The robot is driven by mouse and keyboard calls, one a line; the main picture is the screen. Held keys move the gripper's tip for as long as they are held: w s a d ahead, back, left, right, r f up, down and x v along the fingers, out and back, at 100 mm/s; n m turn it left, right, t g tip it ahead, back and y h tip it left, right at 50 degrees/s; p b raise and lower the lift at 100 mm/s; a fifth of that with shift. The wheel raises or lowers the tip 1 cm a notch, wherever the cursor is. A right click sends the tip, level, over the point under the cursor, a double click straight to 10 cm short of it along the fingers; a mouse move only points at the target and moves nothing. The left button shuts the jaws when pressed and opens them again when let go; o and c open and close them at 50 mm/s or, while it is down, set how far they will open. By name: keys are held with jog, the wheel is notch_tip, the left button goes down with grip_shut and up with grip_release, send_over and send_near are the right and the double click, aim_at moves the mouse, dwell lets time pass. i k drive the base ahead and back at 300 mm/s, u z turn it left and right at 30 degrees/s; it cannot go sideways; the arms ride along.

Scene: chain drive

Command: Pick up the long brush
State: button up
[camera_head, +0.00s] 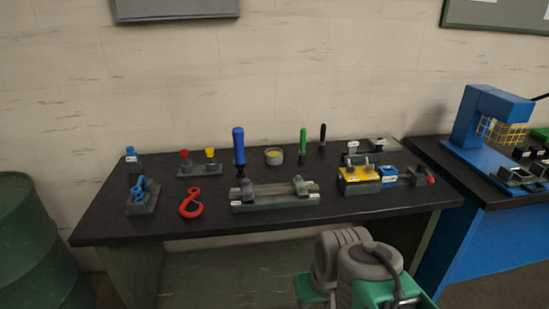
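No bristles can be made out at this size, so I cannot tell which tool is the long brush. Three upright-handled tools stand along the back of the black table (210,217): a tall one with a thick blue handle (238,146), a slim green-handled one (303,142) and a thin black-handled one (322,135). The lower ends of the green and black tools are hard to make out. My grey and green arm shows at the bottom, in front of the table's right half. My gripper's fingers do not show.
A small tin with yellow contents (274,154) stands between the blue and green handles. A red hook (190,204), a grey rail fixture (275,198) and a yellow block (358,174) lie nearer. A blue press (472,123) stands right; a green drum (35,240) stands left.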

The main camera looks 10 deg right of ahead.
aim_at(301, 159)
jog(key=z, duration=0.05)
jog(key=i, duration=1.6)
jog(key=u, duration=0.05)
